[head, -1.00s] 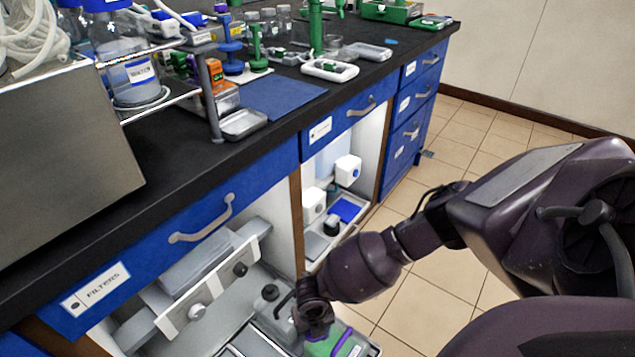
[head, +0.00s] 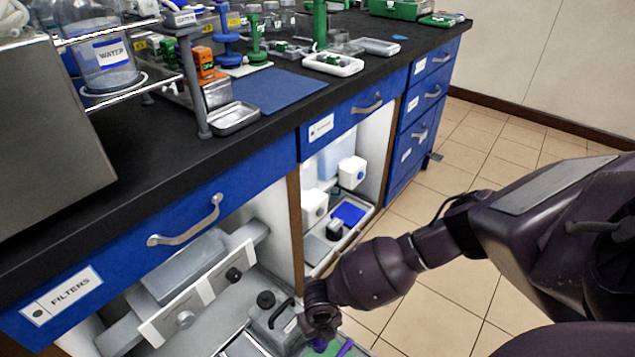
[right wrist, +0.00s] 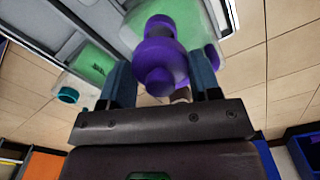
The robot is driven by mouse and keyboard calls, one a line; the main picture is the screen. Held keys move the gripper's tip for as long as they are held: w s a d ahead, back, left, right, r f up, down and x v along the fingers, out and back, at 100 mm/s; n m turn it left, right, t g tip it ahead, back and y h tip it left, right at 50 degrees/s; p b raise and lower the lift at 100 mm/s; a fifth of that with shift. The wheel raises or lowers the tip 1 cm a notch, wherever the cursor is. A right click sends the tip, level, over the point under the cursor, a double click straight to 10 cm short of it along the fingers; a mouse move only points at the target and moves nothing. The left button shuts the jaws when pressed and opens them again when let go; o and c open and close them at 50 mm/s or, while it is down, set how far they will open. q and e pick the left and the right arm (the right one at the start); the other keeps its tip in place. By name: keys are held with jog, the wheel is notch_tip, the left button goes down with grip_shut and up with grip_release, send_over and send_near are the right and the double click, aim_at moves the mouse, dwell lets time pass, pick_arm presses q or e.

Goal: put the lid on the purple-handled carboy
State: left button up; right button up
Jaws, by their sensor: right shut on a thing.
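My right gripper (head: 320,335) is low at the bottom of the head view, pointing down over a green carboy (head: 340,354) that the lower edge mostly cuts off. A purple handle (head: 345,347) shows on the carboy. In the right wrist view, the gripper (right wrist: 161,65) has its two fingers on either side of a purple knobbed lid (right wrist: 160,60) and is shut on it. The green carboy body (right wrist: 203,25) lies just beyond the lid. The lid hides the carboy's mouth, so I cannot tell whether they touch. My left gripper is not in view.
A grey carboy with a black handle (head: 272,318) stands beside my gripper. Another green container with a teal cap (right wrist: 68,95) shows in the wrist view. Tiled floor (head: 440,300) is clear at right.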

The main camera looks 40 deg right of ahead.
notch_tip(320, 180, down, 2)
jog(key=shift+s+f+b, duration=0.15)
jog(key=shift+f+b, duration=0.1)
jog(key=shift+b, duration=0.35)
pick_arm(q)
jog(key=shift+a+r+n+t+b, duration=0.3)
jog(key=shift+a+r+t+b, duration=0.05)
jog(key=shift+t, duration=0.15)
pick_arm(e)
jog(key=shift+f, duration=0.5)
jog(key=shift+w, duration=0.2)
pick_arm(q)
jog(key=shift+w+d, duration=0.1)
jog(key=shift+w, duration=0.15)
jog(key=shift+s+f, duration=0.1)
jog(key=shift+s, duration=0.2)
pick_arm(e)
jog(key=shift+f, duration=0.15)
jog(key=shift+f, duration=0.15)
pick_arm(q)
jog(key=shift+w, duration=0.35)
pick_arm(e)
jog(key=shift+f, duration=0.15)
jog(key=o, duration=1)
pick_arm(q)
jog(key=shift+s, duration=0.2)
